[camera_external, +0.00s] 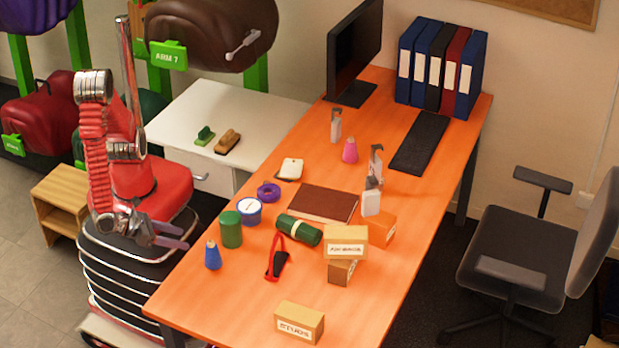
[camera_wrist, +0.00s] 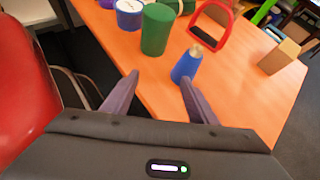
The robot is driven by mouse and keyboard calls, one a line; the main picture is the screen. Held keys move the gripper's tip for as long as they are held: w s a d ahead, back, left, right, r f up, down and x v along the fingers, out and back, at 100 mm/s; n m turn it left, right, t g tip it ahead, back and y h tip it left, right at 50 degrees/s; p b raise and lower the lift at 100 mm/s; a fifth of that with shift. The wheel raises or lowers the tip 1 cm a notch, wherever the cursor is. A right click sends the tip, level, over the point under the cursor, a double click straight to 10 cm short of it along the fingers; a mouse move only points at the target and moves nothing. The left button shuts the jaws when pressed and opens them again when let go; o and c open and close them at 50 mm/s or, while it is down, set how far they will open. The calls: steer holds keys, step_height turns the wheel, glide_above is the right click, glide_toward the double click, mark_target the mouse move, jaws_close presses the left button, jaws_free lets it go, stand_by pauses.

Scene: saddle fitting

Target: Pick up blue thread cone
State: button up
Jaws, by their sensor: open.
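The blue thread cone (camera_external: 213,256) stands upright near the left edge of the orange table. It also shows in the wrist view (camera_wrist: 187,66), just beyond the tip of my gripper's right finger. My gripper (camera_external: 178,236) is in the air to the left of the cone, close to the table edge. In the wrist view my gripper (camera_wrist: 160,80) has its two purple fingers apart with nothing between them. The cone is slightly right of the gap between the fingers.
A green cylinder (camera_external: 231,230) stands close behind the cone, with a blue-white tub (camera_external: 249,212) beyond it. A studs box (camera_external: 299,323) sits at the front. The table between cone and studs box is clear.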

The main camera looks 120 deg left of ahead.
mark_target(204, 248)
steer(key=w+m, duration=0.1)
steer(key=w+d+r+m+t, duration=0.1)
steer(key=w+d+m+t+h, duration=0.1)
steer(key=shift+w+d+r, duration=0.2)
steer(key=shift+w+r, duration=0.15)
steer(key=shift+r, duration=0.05)
steer(key=shift+w, duration=0.1)
steer(key=shift+x, duration=4.25)
steer(key=shift+r, duration=0.1)
steer(key=shift+w, duration=0.1)
steer(key=shift+r+x, duration=0.15)
steer(key=shift+x, duration=1.15)
steer(key=shift+r+x, duration=0.1)
steer(key=shift+x, duration=1.15)
steer(key=shift+w, duration=0.15)
